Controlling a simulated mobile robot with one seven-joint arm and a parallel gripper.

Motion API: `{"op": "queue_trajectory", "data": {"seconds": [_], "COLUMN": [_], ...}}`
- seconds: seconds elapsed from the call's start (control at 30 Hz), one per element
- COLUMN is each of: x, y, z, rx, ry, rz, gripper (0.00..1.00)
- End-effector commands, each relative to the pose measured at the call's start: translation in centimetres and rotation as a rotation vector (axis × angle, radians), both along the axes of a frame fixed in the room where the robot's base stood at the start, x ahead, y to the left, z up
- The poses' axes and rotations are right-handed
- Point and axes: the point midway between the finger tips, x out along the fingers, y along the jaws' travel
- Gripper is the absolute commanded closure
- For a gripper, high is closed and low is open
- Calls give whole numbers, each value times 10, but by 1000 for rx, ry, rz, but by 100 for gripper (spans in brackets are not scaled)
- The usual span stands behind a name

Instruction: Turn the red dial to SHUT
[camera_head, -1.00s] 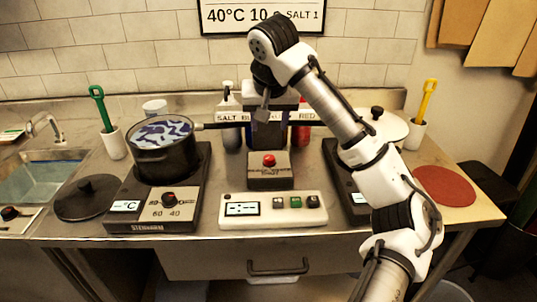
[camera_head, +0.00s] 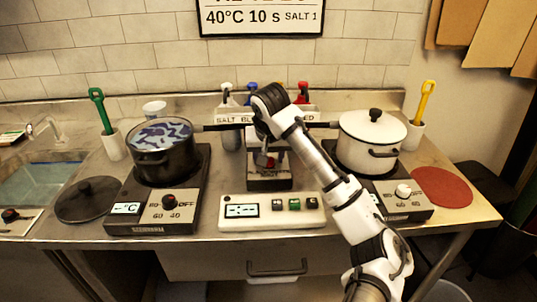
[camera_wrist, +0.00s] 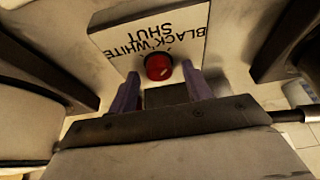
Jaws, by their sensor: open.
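The red dial (camera_wrist: 158,67) shows in the wrist view on a pale plate (camera_wrist: 185,35) lettered BLACK, WHITE and SHUT, upside down in this view. Which word the dial points to is not clear. My gripper (camera_wrist: 161,88) is open, with one purple finger on each side just in front of the dial and nothing held. In the head view my gripper (camera_head: 268,158) is low over the small dark box (camera_head: 270,183) at the middle of the table and hides most of the dial.
A black pot (camera_head: 165,165) with blue-and-white contents stands on the left stove, which has its own red knob (camera_head: 170,202). A lidded white pot (camera_head: 372,140) stands at right. A panel with buttons (camera_head: 270,212) lies in front. Spray bottles (camera_head: 228,95) stand behind.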

Motion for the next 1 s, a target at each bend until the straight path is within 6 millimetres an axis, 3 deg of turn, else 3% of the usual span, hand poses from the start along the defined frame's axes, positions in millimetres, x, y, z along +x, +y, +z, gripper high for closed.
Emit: {"op": "queue_trajectory", "data": {"seconds": [0.27,0.6,1.0], "x": [0,0,0], "y": [0,0,-1], "z": [-1,-1,-1], "rx": [0,0,5], "ry": [0,0,2], "rz": [0,0,93], "gripper": [52,95,95]}}
